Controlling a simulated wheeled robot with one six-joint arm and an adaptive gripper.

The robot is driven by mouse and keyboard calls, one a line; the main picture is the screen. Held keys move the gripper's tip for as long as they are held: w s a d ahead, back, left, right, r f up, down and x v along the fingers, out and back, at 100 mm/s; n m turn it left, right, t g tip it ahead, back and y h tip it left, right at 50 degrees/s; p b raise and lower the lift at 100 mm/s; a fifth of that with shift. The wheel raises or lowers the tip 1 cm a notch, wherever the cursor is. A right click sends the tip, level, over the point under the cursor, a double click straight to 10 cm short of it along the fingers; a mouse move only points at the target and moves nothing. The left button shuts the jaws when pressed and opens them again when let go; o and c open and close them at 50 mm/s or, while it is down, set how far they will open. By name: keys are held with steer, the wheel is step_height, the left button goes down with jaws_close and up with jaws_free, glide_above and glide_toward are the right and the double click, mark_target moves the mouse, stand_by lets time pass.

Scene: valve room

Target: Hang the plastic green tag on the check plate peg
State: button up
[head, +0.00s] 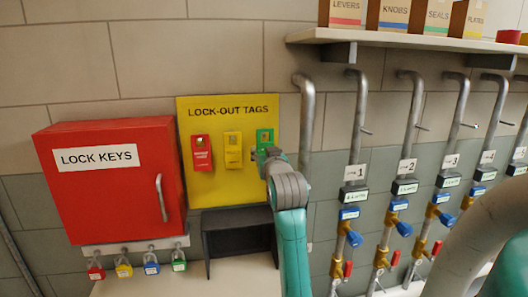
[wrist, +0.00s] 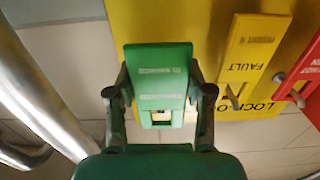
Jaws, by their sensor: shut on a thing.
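The green tag (head: 265,136) is at the right of the yellow LOCK-OUT TAGS board (head: 228,107). My gripper (head: 265,153) is at the tag's lower part. In the wrist view the green tag (wrist: 160,72) fills the space between the two dark fingers of my gripper (wrist: 160,95), which are shut on its sides. I cannot tell whether the tag still hangs on its hook. Short pegs stick out from the grey pipes on the right, one of them on the pipe marked 1 (head: 366,131). I cannot make out which is the check plate peg.
A red tag (head: 201,153) and a yellow tag (head: 233,151) hang left of the green one. A red LOCK KEYS box (head: 110,208) stands further left, with several padlocks below. A dark open holder (head: 240,218) sits under the board. A shelf (head: 420,42) with boxes overhangs the pipes.

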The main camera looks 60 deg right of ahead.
steer(key=shift+v, duration=2.4)
stand_by(0.4)
